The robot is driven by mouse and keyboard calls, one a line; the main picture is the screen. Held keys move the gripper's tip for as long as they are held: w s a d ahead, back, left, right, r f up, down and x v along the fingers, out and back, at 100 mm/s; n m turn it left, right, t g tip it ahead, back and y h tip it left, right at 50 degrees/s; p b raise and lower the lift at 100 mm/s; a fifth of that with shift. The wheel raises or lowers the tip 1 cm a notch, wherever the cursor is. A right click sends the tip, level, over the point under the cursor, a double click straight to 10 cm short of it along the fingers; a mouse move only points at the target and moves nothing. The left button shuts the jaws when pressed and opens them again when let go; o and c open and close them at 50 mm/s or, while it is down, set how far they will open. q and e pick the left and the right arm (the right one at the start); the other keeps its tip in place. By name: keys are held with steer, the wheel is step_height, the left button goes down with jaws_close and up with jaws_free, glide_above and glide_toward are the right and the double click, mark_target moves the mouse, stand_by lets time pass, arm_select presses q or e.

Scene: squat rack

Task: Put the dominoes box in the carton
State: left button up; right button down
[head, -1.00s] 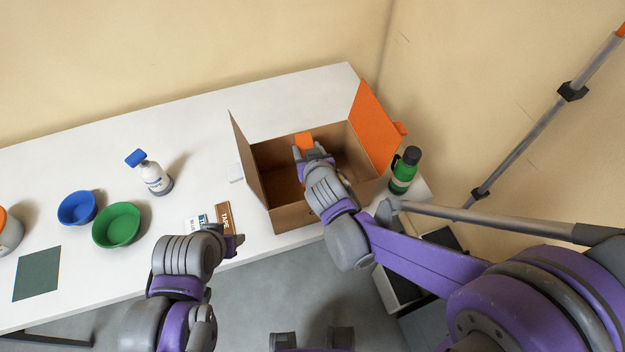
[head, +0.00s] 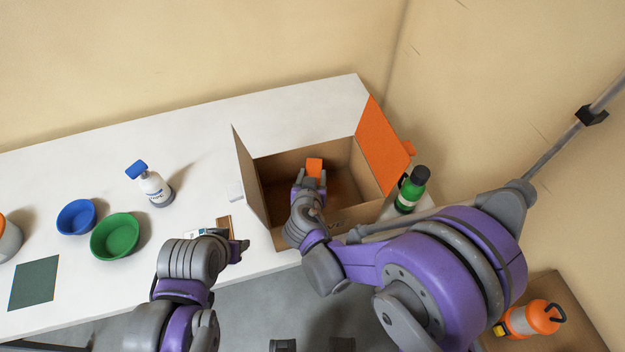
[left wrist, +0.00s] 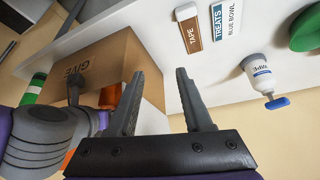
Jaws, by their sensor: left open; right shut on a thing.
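The carton (head: 251,180) stands open on the white table, with an orange flap (head: 381,147) raised at its right; its side also shows in the left wrist view (left wrist: 92,72). My right gripper (head: 311,178) is over the carton's opening, pointing in, and is shut on a small orange box, the dominoes box (head: 314,165). No print on the box can be read. Whether it touches the carton floor cannot be told. My left gripper (head: 240,246) is open and empty at the table's front edge, left of the carton; its two fingers show apart in the left wrist view (left wrist: 157,85).
A green bottle (head: 412,190) stands right of the carton. To the left are a white spray bottle with a blue top (head: 152,187), a green bowl (head: 115,236), a blue bowl (head: 76,217) and a dark mat (head: 34,283). A TAPE label (left wrist: 186,32) and a TREATS label (left wrist: 217,20) lie near my left gripper.

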steer(key=shift+f, duration=0.75)
steer(key=shift+c, duration=1.2)
jaws_free()
steer(key=shift+s, duration=0.1)
steer(key=v, duration=1.2)
